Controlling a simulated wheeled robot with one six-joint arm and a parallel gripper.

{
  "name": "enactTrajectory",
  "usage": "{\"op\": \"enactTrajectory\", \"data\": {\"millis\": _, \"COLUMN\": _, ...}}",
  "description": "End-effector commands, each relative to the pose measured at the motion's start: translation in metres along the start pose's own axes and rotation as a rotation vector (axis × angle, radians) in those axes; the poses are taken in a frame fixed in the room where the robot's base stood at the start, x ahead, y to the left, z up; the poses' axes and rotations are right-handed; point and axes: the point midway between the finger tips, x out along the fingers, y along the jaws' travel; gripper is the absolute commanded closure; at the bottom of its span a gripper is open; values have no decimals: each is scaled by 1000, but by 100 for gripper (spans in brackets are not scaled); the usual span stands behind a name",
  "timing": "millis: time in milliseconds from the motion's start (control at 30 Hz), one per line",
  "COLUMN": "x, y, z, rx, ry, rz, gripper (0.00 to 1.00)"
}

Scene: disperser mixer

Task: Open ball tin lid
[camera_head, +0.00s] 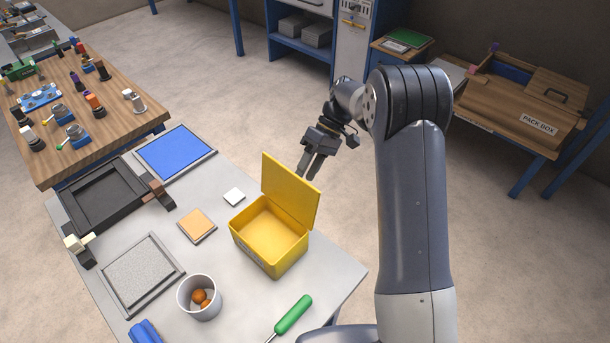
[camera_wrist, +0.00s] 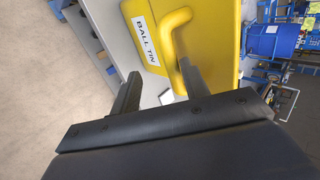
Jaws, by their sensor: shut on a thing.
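The yellow ball tin (camera_head: 270,258) stands on the near table. Its lid (camera_head: 290,191) stands up, tilted back from the far edge, and the inside looks empty. My gripper (camera_head: 309,168) is just beyond the lid's upper edge in the head view. Its fingers (camera_wrist: 158,85) are at the handle, shut on it. The exact contact is partly hidden by the fingers.
A green-handled tool (camera_head: 293,314) lies in front. An orange pad (camera_head: 197,224), a white square (camera_head: 234,197), a black tray (camera_head: 95,205) and a blue panel (camera_head: 175,152) lie further left. Floor lies beyond.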

Motion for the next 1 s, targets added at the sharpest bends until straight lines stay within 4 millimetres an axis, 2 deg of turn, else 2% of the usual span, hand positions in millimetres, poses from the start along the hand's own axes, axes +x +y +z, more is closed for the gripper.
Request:
{"op": "enactTrajectory", "data": {"millis": 33, "x": -12, "y": 4, "z": 0, "rx": -1, "ry": 9, "rz": 12, "gripper": 64}}
{"op": "enactTrajectory", "data": {"millis": 200, "x": -46, "y": 3, "z": 0, "rx": 0, "ry": 8, "rz": 10, "gripper": 64}}
{"op": "enactTrajectory", "data": {"millis": 400, "x": -77, "y": 1, "z": 1, "rx": 0, "ry": 5, "rz": 6, "gripper": 64}}
{"op": "enactTrajectory", "data": {"millis": 633, "x": -91, "y": 0, "z": 1, "rx": 0, "ry": 3, "rz": 4, "gripper": 64}}
{"op": "enactTrajectory", "data": {"millis": 1000, "x": -91, "y": -1, "z": 1, "rx": 0, "ry": 2, "rz": 2, "gripper": 64}}
